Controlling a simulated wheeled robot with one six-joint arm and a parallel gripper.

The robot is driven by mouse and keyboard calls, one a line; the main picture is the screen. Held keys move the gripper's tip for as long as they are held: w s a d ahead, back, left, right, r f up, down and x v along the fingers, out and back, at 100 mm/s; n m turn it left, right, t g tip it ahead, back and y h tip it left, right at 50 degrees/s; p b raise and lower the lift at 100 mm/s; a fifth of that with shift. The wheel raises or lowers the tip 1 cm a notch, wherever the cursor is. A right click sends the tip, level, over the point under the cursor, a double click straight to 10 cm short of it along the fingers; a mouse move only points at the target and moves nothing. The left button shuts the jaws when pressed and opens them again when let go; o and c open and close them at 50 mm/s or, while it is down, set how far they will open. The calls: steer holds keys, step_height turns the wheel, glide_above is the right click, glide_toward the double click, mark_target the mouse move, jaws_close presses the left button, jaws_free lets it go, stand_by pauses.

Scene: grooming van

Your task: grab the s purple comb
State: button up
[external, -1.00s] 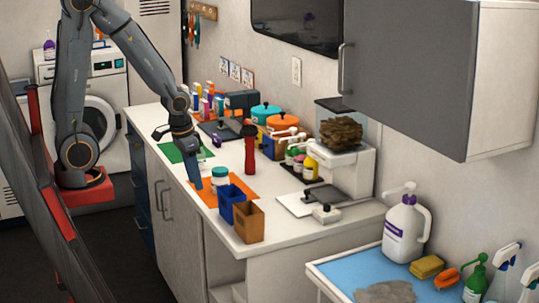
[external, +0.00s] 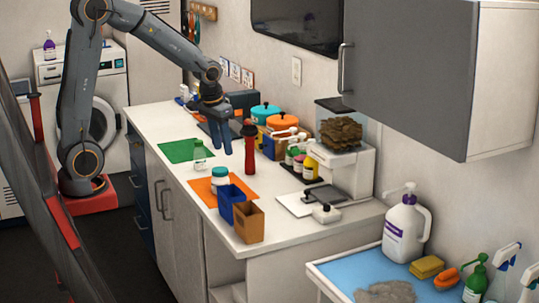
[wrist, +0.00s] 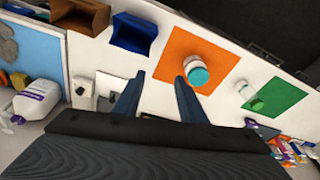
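My gripper (external: 220,151) hangs over the white counter, left of the upright red and black tool in the external view. A small purple item (wrist: 250,122) shows at the right of the wrist view, beside the green mat and outside the fingers. It may be the purple comb, but it is partly cut off by my gripper body and too small to be sure. In the external view now, my gripper and wrist hide that part of the counter.
A red and black tool (external: 250,150) stands close by. Colourful bottles (wrist: 287,150) cluster at right.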

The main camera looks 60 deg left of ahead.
steer(key=w+a+n+y+b, duration=0.1)
steer(key=w+a+n+b, duration=0.1)
steer(key=w+a, duration=0.4)
steer(key=w+a+n+y+b, duration=0.1)
steer(key=w+a+n+b, duration=0.1)
steer(key=w+a, duration=0.4)
steer(key=w+a+n+b, duration=0.2)
steer(key=w+a, duration=0.5)
steer(key=a, duration=0.6)
steer(key=shift+a+n+y+b, duration=0.2)
steer(key=shift+n+y+b, duration=0.2)
steer(key=shift+n, duration=0.2)
steer(key=a+f+n+g+y+b, duration=0.2)
steer(key=a+n+b, duration=0.5)
steer(key=a, duration=2)
steer(key=shift+n, duration=0.5)
step_height(320, 180, down, 11)
steer(key=shift+s+f+p, duration=0.1)
steer(key=shift+f+p, duration=0.1)
steer(key=shift+p, duration=0.6)
steer(key=shift+p+x, duration=1.15)
steer(key=shift+x, duration=2.5)
jaws_close()
